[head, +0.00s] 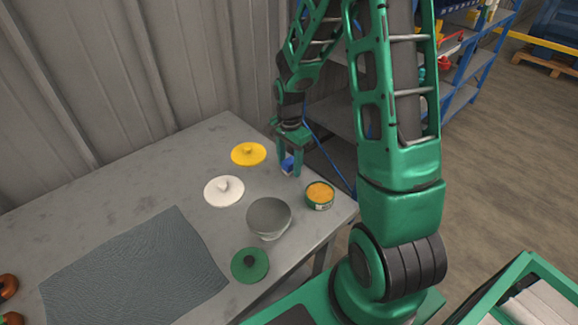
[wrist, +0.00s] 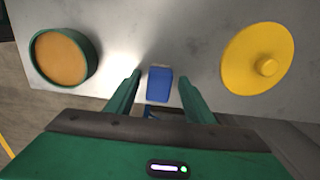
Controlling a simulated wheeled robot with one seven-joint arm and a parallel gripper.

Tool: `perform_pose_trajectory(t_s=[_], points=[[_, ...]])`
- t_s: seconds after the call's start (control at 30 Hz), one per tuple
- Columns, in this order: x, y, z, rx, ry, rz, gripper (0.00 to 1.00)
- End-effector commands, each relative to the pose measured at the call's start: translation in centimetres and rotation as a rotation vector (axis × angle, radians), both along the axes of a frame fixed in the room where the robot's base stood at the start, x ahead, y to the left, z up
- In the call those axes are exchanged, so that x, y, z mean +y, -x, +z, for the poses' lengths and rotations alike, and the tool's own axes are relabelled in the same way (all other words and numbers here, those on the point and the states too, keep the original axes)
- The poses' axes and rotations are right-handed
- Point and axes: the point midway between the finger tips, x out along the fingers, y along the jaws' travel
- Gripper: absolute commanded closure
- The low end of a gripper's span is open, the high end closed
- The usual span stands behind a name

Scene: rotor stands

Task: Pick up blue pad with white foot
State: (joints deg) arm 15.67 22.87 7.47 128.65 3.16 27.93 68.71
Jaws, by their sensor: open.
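The blue pad (head: 288,164) is a small block on the grey table near its far right edge. In the wrist view the blue pad (wrist: 160,84) shows as a rounded rectangle between the fingers. Its white foot cannot be clearly made out. My gripper (head: 290,168) points down at the pad, with a finger on either side of it. In the wrist view my gripper (wrist: 160,76) is open, and gaps show between the pad and both fingertips.
A yellow lid (head: 248,154), a white lid (head: 224,190), a grey bowl (head: 268,217), a green lid (head: 250,265) and a round green tin with orange contents (head: 320,195) stand near the pad. A dark textured mat (head: 135,270) lies at left. A corrugated wall backs the table.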

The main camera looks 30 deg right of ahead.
Motion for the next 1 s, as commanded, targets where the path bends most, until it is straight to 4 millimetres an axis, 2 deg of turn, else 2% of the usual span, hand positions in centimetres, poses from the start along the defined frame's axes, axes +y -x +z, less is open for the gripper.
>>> perform_pose_trajectory(t_s=[0.07,0.1,0.27,0.57,0.73,0.87,0.97,1.0], points=[[0.0,0.0,0.0,0.000,0.000,0.000,0.52],[0.0,0.0,0.0,0.000,0.000,0.000,0.56],[0.0,0.0,0.0,0.000,0.000,0.000,0.95],[0.0,0.0,0.1,-0.001,0.000,0.000,0.96],[0.0,-0.1,0.8,-0.003,0.000,0.000,0.96],[0.0,-0.1,2.2,-0.005,0.001,0.000,0.96],[0.0,-0.2,4.1,-0.006,0.002,0.000,0.96],[0.7,0.0,4.7,-0.004,0.000,0.005,0.96]])
